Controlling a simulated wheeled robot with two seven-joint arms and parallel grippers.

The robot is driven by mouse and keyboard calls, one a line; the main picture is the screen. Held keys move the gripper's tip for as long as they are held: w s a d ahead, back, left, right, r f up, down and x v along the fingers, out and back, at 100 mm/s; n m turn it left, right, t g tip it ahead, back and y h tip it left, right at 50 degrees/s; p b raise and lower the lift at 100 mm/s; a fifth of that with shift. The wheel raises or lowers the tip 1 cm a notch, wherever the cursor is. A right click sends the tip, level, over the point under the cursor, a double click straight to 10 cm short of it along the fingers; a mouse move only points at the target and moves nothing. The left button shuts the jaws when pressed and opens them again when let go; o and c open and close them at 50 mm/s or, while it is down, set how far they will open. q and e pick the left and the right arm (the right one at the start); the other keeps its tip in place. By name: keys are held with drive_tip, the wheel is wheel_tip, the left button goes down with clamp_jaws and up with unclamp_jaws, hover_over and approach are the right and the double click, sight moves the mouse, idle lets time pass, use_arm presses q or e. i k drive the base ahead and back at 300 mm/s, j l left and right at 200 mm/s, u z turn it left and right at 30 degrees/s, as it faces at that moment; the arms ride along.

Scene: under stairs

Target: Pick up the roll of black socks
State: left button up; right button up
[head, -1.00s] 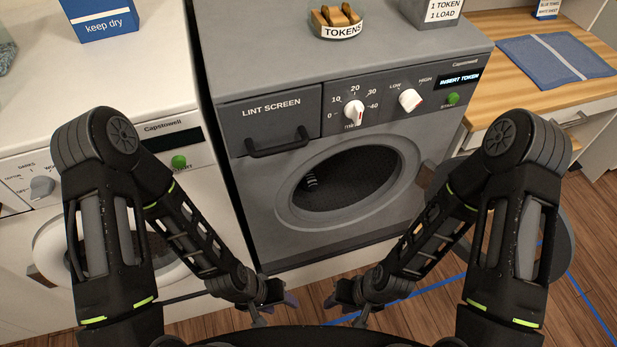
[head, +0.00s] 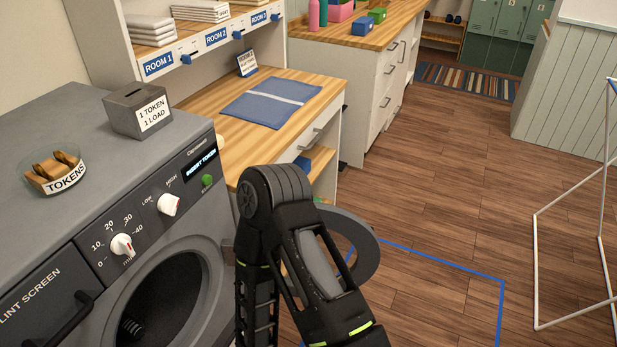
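I cannot make out a roll of black socks in the head view. Small dark items (head: 449,18) sit on a low wooden rack at the far back, too small to identify. My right arm stands in the lower middle, in front of the dryer's right edge, but its gripper is out of view. My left gripper is also out of view.
A grey dryer (head: 62,130) fills the left, with a tokens dish (head: 52,172) and a coin box (head: 138,107) on top. A wooden counter (head: 222,138) holds a blue mat (head: 270,101). A white frame (head: 566,200) stands right. The wooden floor (head: 440,200) between is mostly clear.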

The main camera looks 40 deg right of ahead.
sight(129, 326)
drive_tip(key=z, duration=3.8)
drive_tip(key=u, duration=3.8)
drive_tip(key=k, duration=1)
